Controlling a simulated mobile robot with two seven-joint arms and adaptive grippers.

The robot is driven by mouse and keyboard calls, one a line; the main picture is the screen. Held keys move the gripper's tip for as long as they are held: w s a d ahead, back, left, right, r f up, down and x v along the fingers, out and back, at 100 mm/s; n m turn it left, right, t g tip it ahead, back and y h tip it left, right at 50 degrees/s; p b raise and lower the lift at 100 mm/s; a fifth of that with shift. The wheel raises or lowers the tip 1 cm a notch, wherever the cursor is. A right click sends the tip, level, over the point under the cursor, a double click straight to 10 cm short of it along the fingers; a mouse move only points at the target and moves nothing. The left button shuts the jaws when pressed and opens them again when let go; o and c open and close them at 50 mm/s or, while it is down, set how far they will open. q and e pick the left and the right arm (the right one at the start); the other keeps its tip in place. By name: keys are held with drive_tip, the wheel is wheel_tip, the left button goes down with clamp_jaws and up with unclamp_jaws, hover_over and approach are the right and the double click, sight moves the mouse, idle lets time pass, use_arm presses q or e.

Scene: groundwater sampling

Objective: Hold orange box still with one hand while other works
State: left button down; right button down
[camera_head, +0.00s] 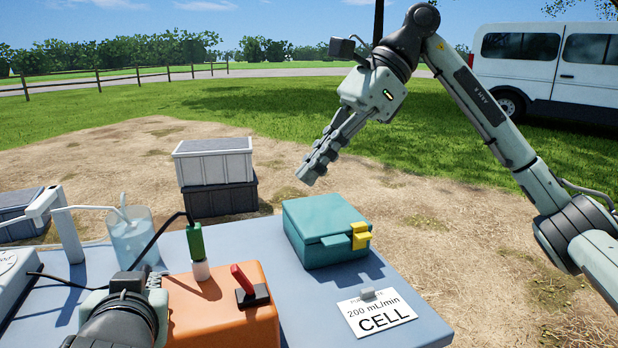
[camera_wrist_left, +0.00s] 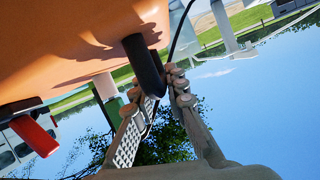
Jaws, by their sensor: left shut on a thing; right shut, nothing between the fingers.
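The orange box (camera_head: 215,312) stands on the table near its front edge; it also fills the upper left of the left wrist view (camera_wrist_left: 60,50). A red lever (camera_head: 243,280) and a green connector on a white base (camera_head: 196,243) are on its top. My left gripper (camera_wrist_left: 163,88) is shut on a short black post (camera_wrist_left: 143,66) that rises from the box. In the head view my left wrist hides most of that grip. My right gripper (camera_head: 310,174) is shut and empty, raised above and behind the teal case (camera_head: 322,218), clear of everything.
The teal case, with a yellow latch (camera_head: 361,236), stands right of the orange box. A label card (camera_head: 376,312) lies at the front right. A clear beaker (camera_head: 133,238) with tubing stands at the left. Stacked crates (camera_head: 213,162) stand on the ground behind the table.

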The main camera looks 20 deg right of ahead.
use_arm(q)
drive_tip(key=c, duration=1.5)
unclamp_jaws()
drive_tip(key=shift+o, duration=0.2)
